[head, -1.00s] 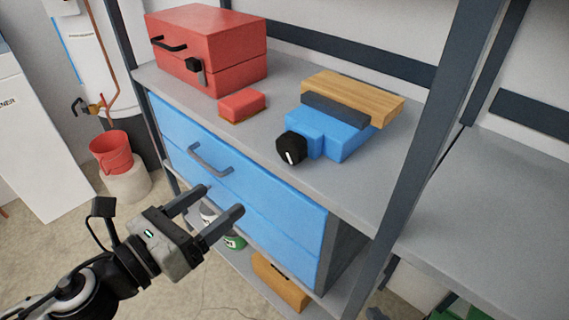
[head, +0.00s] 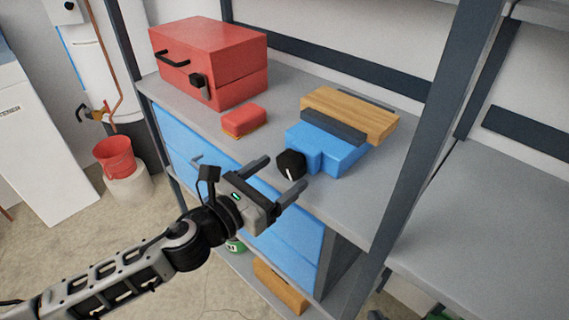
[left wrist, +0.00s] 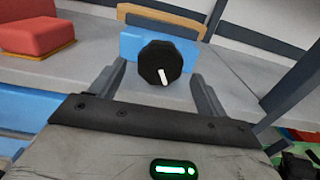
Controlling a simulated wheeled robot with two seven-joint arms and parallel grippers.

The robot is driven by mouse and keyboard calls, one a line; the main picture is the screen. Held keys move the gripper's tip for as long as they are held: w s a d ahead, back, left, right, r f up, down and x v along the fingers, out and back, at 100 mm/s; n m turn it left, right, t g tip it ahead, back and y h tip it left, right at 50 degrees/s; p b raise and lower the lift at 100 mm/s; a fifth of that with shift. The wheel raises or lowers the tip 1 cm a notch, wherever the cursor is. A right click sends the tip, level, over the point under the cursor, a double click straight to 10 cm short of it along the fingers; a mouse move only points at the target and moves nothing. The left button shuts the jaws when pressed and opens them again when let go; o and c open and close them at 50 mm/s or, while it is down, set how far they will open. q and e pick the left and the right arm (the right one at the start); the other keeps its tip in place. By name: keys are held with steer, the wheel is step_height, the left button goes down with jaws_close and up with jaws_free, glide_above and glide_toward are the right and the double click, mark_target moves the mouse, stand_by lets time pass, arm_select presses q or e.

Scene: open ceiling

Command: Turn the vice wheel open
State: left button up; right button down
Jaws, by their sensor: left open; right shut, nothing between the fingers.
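The blue vice (head: 325,147) stands on the grey shelf top, with a wooden board (head: 350,113) and a dark jaw bar (head: 333,126) on it. Its black vice wheel (head: 291,164) faces toward me and bears a white mark. In the left wrist view the wheel (left wrist: 160,63) shows as a black knob with a tilted white mark, ahead of and between the fingers. My left gripper (head: 278,178) is open and empty, just in front of the wheel and apart from it in the left wrist view (left wrist: 155,90). My right gripper is not in view.
A red toolbox (head: 208,62) and a small red block (head: 244,121) stand left of the vice. Blue drawers (head: 285,245) lie below the shelf top (head: 365,215). A dark upright post (head: 435,120) rises right of the vice.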

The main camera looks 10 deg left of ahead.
arm_select(q)
steer(key=shift+x, duration=1.2)
arm_select(e)
steer(key=shift+s+f, duration=0.1)
arm_select(q)
steer(key=c, duration=1)
steer(key=shift+o, duration=0.2)
steer(key=shift+r+n+p, duration=0.1)
steer(key=shift+n+p, duration=0.4)
steer(key=shift+n, duration=1.7)
steer(key=o, duration=1)
steer(key=shift+c, duration=0.2)
arm_select(e)
steer(key=shift+d+r, duration=0.1)
steer(key=shift+r, duration=0.1)
